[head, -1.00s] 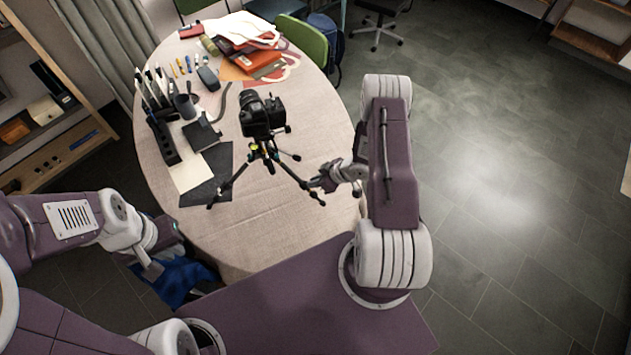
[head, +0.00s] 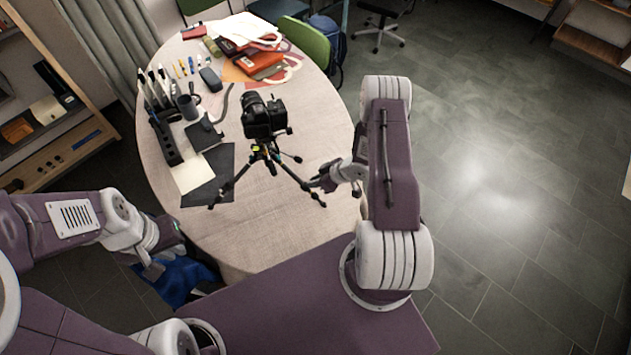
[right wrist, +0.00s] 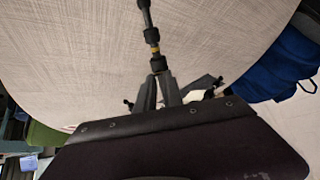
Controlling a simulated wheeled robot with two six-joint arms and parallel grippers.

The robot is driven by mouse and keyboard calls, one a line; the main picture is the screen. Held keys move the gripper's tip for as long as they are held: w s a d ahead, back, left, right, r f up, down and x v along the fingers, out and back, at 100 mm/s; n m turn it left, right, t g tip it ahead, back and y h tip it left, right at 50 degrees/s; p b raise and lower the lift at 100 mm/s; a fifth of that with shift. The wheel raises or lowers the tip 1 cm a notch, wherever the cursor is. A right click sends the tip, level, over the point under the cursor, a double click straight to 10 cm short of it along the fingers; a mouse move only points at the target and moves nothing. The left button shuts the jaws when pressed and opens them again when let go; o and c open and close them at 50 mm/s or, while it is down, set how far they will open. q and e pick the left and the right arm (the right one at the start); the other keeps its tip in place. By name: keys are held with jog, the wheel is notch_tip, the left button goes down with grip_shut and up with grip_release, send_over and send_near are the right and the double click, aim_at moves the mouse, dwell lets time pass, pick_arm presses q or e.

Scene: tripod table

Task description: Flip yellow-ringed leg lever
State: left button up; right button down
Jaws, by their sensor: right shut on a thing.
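A black tripod (head: 268,158) stands on the table with a black camera (head: 263,117) on top. One leg reaches toward my right gripper (head: 322,184), which is at its lower right end. In the right wrist view this leg (right wrist: 147,20) comes in from the top and bears a yellow ring (right wrist: 154,49). My right gripper (right wrist: 157,76) is shut on this leg at a dark joint just past the ring. The lever itself is too small to tell apart there. My left gripper (head: 155,268) is low at the left, off the table; its jaws are unclear.
Red pouches (head: 258,64) lie at the back. A blue cloth item (head: 175,279) is below the table's edge.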

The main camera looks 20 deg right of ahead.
jog(key=shift+w+a+r, duration=0.1)
jog(key=shift+w+r, duration=0.05)
dwell(0.3)
jog(key=c, duration=1.6)
grip_release()
jog(key=p+v, duration=0.4)
jog(key=v, duration=0.2)
jog(key=shift+p, duration=0.35)
